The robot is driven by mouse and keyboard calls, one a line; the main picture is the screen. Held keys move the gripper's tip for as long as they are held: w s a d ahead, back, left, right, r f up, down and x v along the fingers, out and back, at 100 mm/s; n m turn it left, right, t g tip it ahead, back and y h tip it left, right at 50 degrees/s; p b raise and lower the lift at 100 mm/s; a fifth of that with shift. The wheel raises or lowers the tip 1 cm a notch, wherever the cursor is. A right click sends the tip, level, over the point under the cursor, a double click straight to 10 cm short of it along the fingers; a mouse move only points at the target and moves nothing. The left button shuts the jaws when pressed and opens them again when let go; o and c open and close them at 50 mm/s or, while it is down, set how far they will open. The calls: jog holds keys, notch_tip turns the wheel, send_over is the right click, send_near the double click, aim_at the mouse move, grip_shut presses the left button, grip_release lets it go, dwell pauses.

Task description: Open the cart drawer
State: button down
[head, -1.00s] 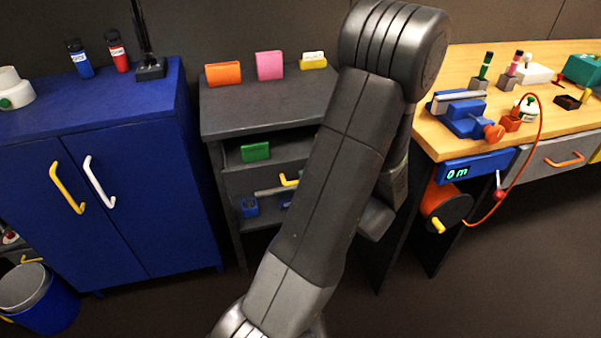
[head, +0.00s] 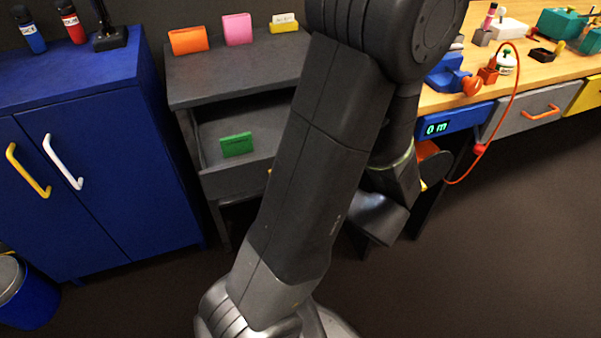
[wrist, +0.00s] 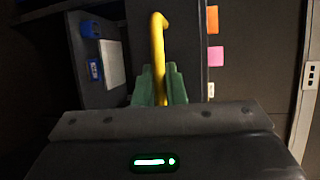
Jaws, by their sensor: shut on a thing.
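The dark grey cart (head: 225,80) stands in the middle of the head view, partly behind my arm. Its drawer (head: 225,183) is pulled out, and a green card-like piece (head: 236,144) stands inside it. The drawer's yellow handle (wrist: 158,45) shows in the wrist view. My gripper (wrist: 160,88) is shut on that handle, with a green fingertip on each side of it. In the head view my arm hides the gripper and nearly all of the handle.
A blue cabinet (head: 100,150) stands close left of the cart. A wooden workbench (head: 475,92) with tools, a blue vise and a red cable is at right. Orange, pink and yellow pieces stand on the cart top. Blue items (wrist: 91,28) sit in the cart's lower part. Floor at right is clear.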

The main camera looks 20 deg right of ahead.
jog(key=c, duration=1.5)
grip_release()
jog(key=shift+s+d, duration=0.1)
jog(key=p+v, duration=0.2)
jog(key=v, duration=1.1)
jog(key=shift+s+r, duration=0.2)
jog(key=shift+s, duration=0.1)
jog(key=shift+w, duration=0.15)
jog(key=b+x, duration=0.2)
jog(key=x, duration=1.1)
jog(key=shift+w+f, duration=0.2)
jog(key=shift+w, duration=0.05)
